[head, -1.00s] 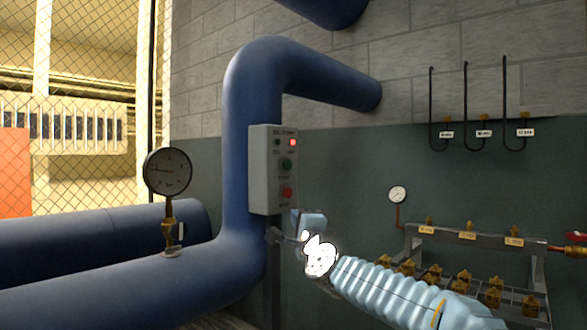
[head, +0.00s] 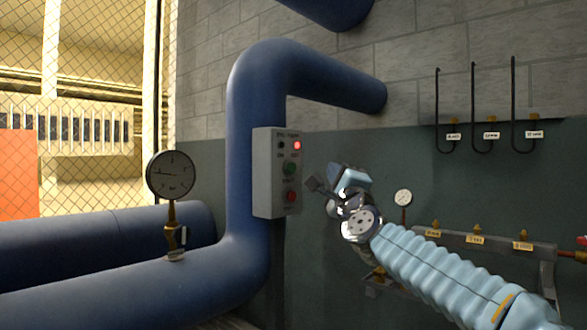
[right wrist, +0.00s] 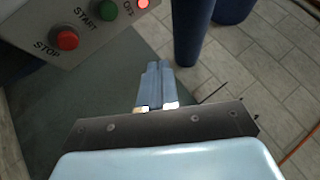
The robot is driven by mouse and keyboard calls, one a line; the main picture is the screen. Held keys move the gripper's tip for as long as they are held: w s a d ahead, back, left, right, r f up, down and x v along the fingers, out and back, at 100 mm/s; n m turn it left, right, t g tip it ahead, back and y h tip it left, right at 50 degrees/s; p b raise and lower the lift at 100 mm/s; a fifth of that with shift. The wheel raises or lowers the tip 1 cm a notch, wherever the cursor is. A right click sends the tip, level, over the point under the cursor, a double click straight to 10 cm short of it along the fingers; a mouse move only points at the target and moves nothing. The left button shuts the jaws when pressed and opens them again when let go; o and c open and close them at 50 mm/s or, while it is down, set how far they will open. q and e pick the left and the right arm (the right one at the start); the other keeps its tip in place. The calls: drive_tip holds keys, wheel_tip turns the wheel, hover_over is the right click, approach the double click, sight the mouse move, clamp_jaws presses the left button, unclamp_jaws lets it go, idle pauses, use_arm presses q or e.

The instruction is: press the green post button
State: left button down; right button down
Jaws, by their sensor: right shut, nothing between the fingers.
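The green post button (head: 290,168) is on the front of a grey control box (head: 263,175), below a lit red lamp (head: 297,145) and above a red button (head: 291,196). In the right wrist view the green button (right wrist: 107,10) sits at the top edge by a START label, with the red STOP button (right wrist: 67,40) lower left. My right gripper (head: 312,184) is just right of the box, apart from the buttons. Its fingers (right wrist: 158,66) are shut and empty. My left gripper is not in view.
A thick blue pipe (head: 243,130) rises directly behind the box. A pressure gauge (head: 171,175) stands on the lower pipe at left. A rack with brass valves and a small gauge (head: 403,197) is at right. Hooked black rods (head: 473,105) hang on the wall.

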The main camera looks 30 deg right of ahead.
sight(291, 168)
drive_tip(key=w+a+p, duration=0.3)
drive_tip(key=w, duration=0.4)
drive_tip(key=shift+w, duration=0.35)
drive_tip(key=shift+a, duration=0.15)
idle(1.6)
drive_tip(key=shift+w+a, duration=0.1)
drive_tip(key=shift+w, duration=0.25)
drive_tip(key=shift+w+a+p, duration=0.2)
drive_tip(key=shift+w+p, duration=0.1)
drive_tip(key=shift+w, duration=0.15)
idle(0.6)
drive_tip(key=shift+s, duration=0.1)
idle(0.4)
drive_tip(key=shift+s+d+b, duration=0.3)
drive_tip(key=shift+s+b, duration=0.3)
drive_tip(key=shift+s, duration=0.1)
